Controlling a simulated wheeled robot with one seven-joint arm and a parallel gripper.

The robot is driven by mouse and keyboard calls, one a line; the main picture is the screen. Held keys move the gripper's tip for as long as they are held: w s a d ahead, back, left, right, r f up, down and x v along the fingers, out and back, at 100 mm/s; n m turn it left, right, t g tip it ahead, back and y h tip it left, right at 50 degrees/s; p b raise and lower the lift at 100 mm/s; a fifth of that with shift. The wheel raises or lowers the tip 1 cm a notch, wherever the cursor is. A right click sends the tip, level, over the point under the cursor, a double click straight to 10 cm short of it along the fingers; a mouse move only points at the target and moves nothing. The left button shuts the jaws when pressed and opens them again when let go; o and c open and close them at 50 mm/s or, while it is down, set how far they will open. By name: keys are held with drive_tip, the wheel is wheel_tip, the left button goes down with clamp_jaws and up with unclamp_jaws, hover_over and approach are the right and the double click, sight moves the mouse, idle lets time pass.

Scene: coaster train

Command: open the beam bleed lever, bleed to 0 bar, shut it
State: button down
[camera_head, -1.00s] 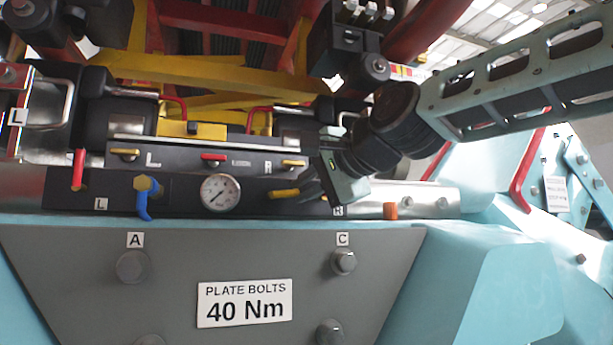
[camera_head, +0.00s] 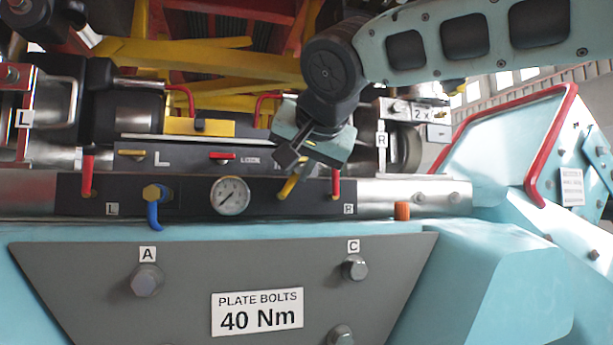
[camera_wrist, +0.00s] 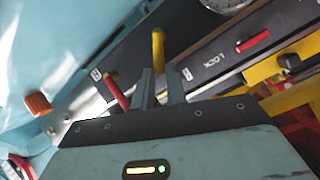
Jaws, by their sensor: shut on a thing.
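The yellow bleed lever (camera_head: 289,187) is on the dark beam panel (camera_head: 190,208), right of the round gauge (camera_head: 230,195). It slants up and right from its pivot. My gripper (camera_head: 284,160) is shut on its upper end, coming from above. In the wrist view the yellow lever (camera_wrist: 158,48) runs in between my two fingers (camera_wrist: 160,90), which hide its end. The gauge's needle is too small to read surely. Part of the gauge shows at the top of the wrist view (camera_wrist: 226,3).
A red lever (camera_head: 336,183) stands upright close to the right of the yellow one; another (camera_head: 89,174) is far left. A blue lever (camera_head: 154,215) hangs down. A red lock handle (camera_head: 221,156) is above the gauge. An orange cap (camera_head: 402,211) sits right.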

drive_tip(key=shift+s+a+r+n+t+h, duration=0.1)
drive_tip(key=shift+s+a+n+t+h, duration=0.05)
drive_tip(key=shift+a+n+h, duration=0.35)
drive_tip(key=shift+s+a+n+t+h, duration=0.15)
drive_tip(key=shift+a+n+h, duration=0.25)
drive_tip(key=shift+n, duration=0.2)
drive_tip(key=shift+s+a+n+t+h, duration=0.1)
drive_tip(key=shift+a+n+t+h, duration=0.4)
drive_tip(key=shift+n+h, duration=0.4)
drive_tip(key=shift+a, duration=0.1)
drive_tip(key=c, duration=1.4)
unclamp_jaws()
drive_tip(key=shift+s+r, duration=0.1)
drive_tip(key=shift+s, duration=0.05)
drive_tip(key=b+v, duration=0.2)
drive_tip(key=v, duration=1.5)
drive_tip(key=shift+r, duration=0.15)
